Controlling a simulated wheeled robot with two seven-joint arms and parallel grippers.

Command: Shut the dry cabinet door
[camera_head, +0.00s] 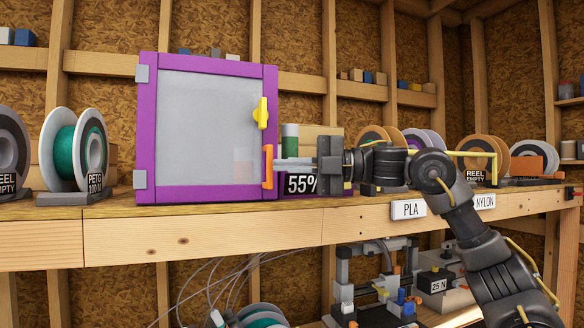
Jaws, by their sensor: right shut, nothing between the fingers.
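The dry cabinet door (208,128) has a purple frame and a grey pane, with grey hinges on its left side. It stands upright and faces me. A yellow latch (260,113) sits on its right edge, and an orange handle (268,167) is below it. I cannot tell whether a gap is left between door and cabinet. My right gripper (281,164) is shut and empty, pointing left, its tips at the door's right edge beside the handle. I cannot tell whether they touch it. My left gripper is not in view.
A green spool (78,150) stands left of the door; several spools stand to the right on the wooden shelf (205,238). A green-and-white bottle (290,141) shows just right of the door.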

